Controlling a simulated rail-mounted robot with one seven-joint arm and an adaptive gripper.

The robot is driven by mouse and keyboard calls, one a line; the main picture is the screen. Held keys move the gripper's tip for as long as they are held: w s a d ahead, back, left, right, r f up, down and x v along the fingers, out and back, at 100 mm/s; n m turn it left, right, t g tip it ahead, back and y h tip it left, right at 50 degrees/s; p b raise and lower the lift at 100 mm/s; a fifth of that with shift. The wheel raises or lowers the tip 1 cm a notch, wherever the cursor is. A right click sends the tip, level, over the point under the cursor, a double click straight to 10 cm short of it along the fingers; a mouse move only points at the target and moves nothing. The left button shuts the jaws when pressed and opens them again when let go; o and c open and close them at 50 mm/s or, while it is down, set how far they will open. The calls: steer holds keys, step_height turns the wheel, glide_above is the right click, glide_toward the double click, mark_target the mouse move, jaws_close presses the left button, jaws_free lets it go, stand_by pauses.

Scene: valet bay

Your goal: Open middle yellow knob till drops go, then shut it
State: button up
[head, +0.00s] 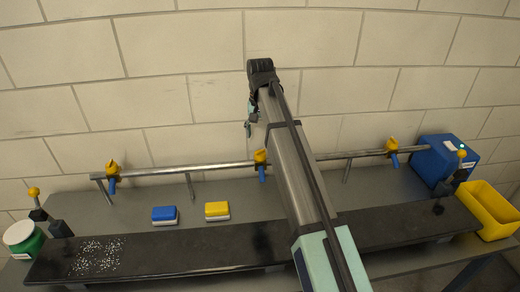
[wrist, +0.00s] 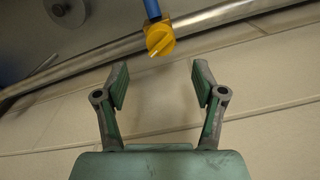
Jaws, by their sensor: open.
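A metal pipe (head: 215,169) runs along the wall above the bench and carries three yellow knobs with blue spouts. The middle yellow knob (head: 261,156) is just left of my arm in the head view. In the wrist view a yellow knob (wrist: 160,38) with a pale mark sits on the pipe (wrist: 100,62), its blue spout pointing up in the picture. My gripper (wrist: 159,75) is open and empty, the knob beyond its fingertips and apart from them. In the head view my gripper (head: 249,126) is partly hidden by my wrist. Drops on the dark strip (head: 190,250) under the middle knob cannot be made out.
The left knob (head: 112,168) and right knob (head: 391,146) are on the same pipe. Wet-looking specks (head: 98,257) lie on the strip's left end. A blue sponge (head: 165,213), yellow sponge (head: 217,209), green tub (head: 24,239), blue box (head: 440,162) and yellow bin (head: 487,213) stand around.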

mark_target(260, 151)
step_height(260, 151, down, 8)
steer(key=shift+p, duration=1)
steer(key=c, duration=1.1)
